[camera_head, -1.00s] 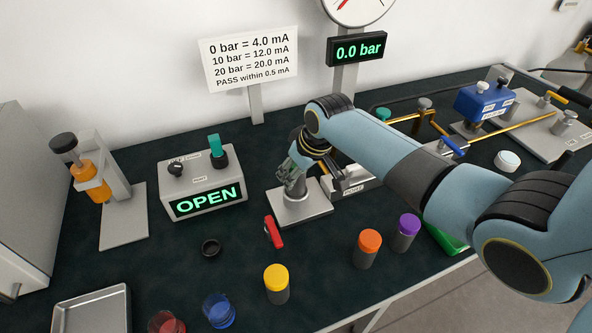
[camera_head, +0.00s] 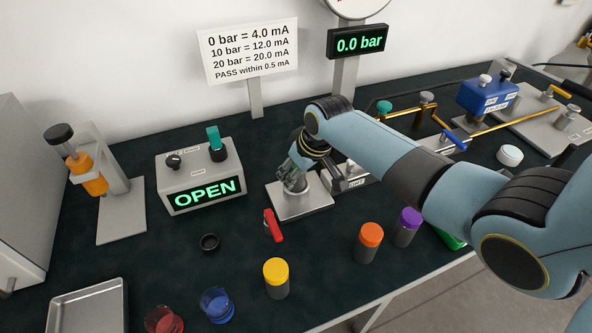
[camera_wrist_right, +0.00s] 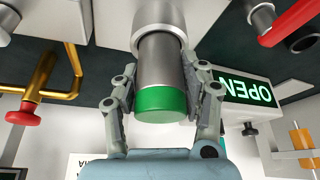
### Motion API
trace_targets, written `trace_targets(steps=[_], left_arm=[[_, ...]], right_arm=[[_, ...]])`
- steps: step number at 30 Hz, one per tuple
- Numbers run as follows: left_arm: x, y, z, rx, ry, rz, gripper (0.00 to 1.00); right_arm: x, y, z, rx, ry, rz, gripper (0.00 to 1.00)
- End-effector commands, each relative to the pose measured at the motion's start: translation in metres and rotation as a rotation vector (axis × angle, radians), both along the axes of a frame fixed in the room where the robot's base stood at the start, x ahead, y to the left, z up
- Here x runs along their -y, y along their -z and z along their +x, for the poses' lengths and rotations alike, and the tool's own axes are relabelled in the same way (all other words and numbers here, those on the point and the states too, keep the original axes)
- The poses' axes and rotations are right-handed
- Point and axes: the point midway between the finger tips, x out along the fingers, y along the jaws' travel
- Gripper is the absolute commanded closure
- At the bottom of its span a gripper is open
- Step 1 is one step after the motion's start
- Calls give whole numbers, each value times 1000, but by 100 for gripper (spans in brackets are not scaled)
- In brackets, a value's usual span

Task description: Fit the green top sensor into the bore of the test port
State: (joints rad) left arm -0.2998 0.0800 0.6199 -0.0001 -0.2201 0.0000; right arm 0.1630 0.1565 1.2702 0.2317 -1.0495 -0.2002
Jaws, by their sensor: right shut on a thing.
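The green top sensor (camera_wrist_right: 161,98) is a grey metal cylinder with a green cap, seen in the right wrist view between the fingers of my right gripper (camera_wrist_right: 165,106). The gripper is shut on it near the cap. The sensor's far end meets the wider metal collar of the test port (camera_wrist_right: 158,14); I cannot tell how deep it sits in the bore, which is hidden. In the head view, my right gripper (camera_head: 293,172) is low over the port's square grey base (camera_head: 305,206), and the sensor is mostly hidden there. My left gripper is not in view.
A tester box reading OPEN (camera_head: 207,194) stands left of the port. A red handle (camera_head: 273,226), a black ring (camera_head: 209,243) and yellow (camera_head: 276,272), orange (camera_head: 371,235) and purple (camera_head: 410,218) capped sensors are in front. Brass pipework (camera_head: 410,113) lies behind my right arm.

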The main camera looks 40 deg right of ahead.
Motion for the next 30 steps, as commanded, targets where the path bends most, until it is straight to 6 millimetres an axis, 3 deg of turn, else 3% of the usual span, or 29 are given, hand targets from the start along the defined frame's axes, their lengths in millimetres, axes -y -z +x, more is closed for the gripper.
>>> trace_targets(steps=[16, 17, 18, 22, 30], left_arm=[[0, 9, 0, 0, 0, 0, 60], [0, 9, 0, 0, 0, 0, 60], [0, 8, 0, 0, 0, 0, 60], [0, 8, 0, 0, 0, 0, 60], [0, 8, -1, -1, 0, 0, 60]], right_arm=[[0, 13, 1, 3, 0, 0, 100], [0, 12, 1, 3, 0, 0, 53], [0, 12, 1, 3, 0, 0, 48], [0, 12, 1, 2, 0, 0, 31], [0, 13, -1, -1, 0, 0, 30]])
